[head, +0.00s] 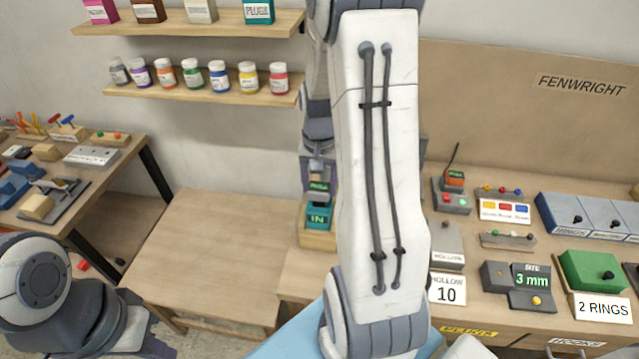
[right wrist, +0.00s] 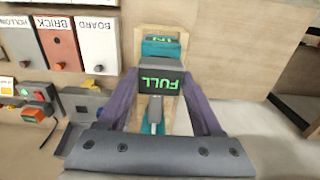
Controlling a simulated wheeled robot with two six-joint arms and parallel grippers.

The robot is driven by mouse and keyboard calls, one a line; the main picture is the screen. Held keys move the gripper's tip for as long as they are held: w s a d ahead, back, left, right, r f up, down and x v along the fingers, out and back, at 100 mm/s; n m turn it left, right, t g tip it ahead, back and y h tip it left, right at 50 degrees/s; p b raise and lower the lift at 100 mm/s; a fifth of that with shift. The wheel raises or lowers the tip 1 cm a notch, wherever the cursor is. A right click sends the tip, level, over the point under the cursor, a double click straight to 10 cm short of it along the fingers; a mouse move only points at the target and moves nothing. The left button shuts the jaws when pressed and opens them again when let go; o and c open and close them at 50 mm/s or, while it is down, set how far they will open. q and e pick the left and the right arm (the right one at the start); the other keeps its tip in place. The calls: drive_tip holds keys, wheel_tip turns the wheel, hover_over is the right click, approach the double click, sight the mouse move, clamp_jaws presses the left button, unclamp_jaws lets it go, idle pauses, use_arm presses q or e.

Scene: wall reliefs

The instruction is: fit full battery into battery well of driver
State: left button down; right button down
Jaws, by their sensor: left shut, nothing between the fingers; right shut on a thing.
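The full battery (right wrist: 160,86), dark with a green "FULL" label, is between the fingers of my right gripper (right wrist: 160,100). In the head view the battery (head: 318,186) shows just above a teal block marked "IN" (head: 318,216), set in a wooden holder (head: 318,240). The teal block also shows beyond the battery in the right wrist view (right wrist: 162,46). I cannot tell whether battery and block touch. No part is clearly recognisable as the driver or its battery well. My right arm covers part of the middle. My left gripper's fingers are out of view.
A bare wooden table (head: 205,255) lies left of the holder. Right of my arm, the bench carries a box with red and green buttons (head: 452,202), a "3 mm" display (head: 532,280) and a green block (head: 595,270). Shelves with jars (head: 200,88) hang above.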

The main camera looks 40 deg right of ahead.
sight(320, 187)
drive_tip(key=shift+f+b, duration=0.8)
drive_tip(key=shift+f, duration=0.45)
unclamp_jaws()
wheel_tip(320, 187, up, 11)
drive_tip(key=shift+f+b, duration=0.15)
drive_tip(key=shift+b, duration=0.6)
